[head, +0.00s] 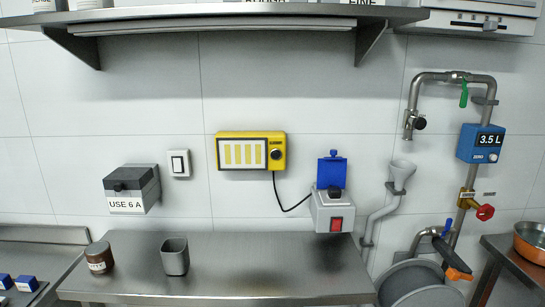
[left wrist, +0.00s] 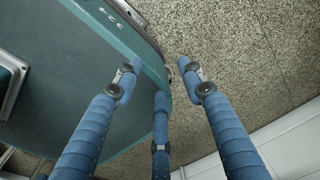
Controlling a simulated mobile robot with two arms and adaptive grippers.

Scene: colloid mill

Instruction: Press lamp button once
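A white wall switch (head: 179,163) with a dark-framed rocker is on the tiled wall, left of centre in the head view. To its right hangs a yellow box (head: 223,136) with lit pale-yellow bars and a round dark knob (head: 276,154); a black cable runs from it to the grey socket box (head: 322,216). I cannot tell for certain which of these is the lamp button. My left gripper (left wrist: 158,84) shows only in the left wrist view, with its blue fingers spread and empty, over the speckled floor and my teal base. My right gripper is in neither view.
The socket box has a raised blue lid (head: 332,169) and a red switch (head: 336,224). A grey box marked USE 6 A (head: 132,186) hangs left of the wall switch. A steel table (head: 225,282) holds a brown jar (head: 99,257) and grey cup (head: 174,256). A shelf (head: 230,18) overhangs.

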